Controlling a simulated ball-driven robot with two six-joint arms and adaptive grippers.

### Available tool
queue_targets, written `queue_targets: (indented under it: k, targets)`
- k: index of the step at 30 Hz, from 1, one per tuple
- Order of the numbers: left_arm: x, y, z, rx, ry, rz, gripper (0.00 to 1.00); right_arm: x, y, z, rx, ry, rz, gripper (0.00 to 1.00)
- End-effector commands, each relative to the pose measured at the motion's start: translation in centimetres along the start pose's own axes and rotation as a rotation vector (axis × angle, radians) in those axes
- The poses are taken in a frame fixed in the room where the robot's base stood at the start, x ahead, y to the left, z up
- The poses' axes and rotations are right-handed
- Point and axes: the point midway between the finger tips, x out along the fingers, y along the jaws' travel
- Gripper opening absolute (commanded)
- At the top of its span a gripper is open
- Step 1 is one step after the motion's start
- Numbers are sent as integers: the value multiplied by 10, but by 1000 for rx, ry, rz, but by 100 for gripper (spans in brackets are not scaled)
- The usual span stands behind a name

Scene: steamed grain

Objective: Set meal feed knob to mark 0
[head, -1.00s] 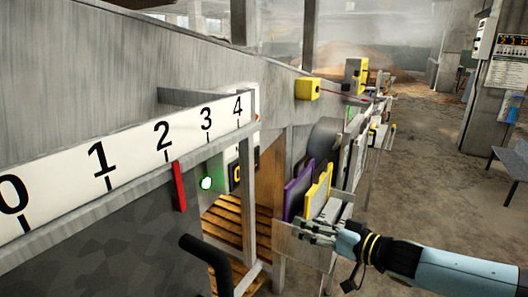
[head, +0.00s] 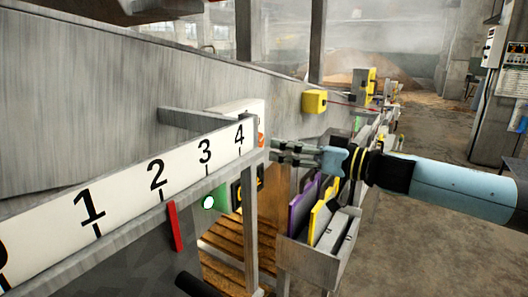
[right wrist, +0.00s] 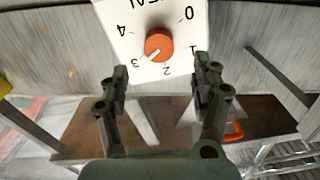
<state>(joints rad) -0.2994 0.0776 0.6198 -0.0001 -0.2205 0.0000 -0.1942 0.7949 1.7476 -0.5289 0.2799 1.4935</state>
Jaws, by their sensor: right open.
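The orange meal feed knob (right wrist: 158,45) sits on a white dial plate (right wrist: 180,62) lettered 0 to 4, upside down in the right wrist view. The knob's pale pointer line aims down-left, between 2 and 3. In the head view only a sliver of the knob (head: 261,139) shows at the edge of its white box (head: 236,107). My right gripper (head: 272,151) is open beside that box. In the right wrist view its fingers (right wrist: 162,70) are spread apart, below the knob and not around it. My left gripper is not in view.
A long white scale (head: 120,190) with large numbers runs along the machine; its red pointer (head: 174,226) stands just right of 2. A grey bin (head: 315,260) holds purple and yellow panels. Open floor lies to the right.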

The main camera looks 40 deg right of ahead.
Motion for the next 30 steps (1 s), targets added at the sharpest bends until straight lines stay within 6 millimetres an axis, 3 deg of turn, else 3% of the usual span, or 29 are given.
queue_targets:
  k: [3,9,15,26,30]
  targets:
    - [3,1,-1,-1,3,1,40,11,1,0,0,2,5,65]
    - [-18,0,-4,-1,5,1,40,38,0,-5,4,4,6,65]
    - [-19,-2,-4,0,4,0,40,59,1,-2,2,2,4,65]
    - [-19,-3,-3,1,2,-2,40,64,1,0,1,-1,4,65]
    - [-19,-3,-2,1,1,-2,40,64,1,0,1,-1,4,48]
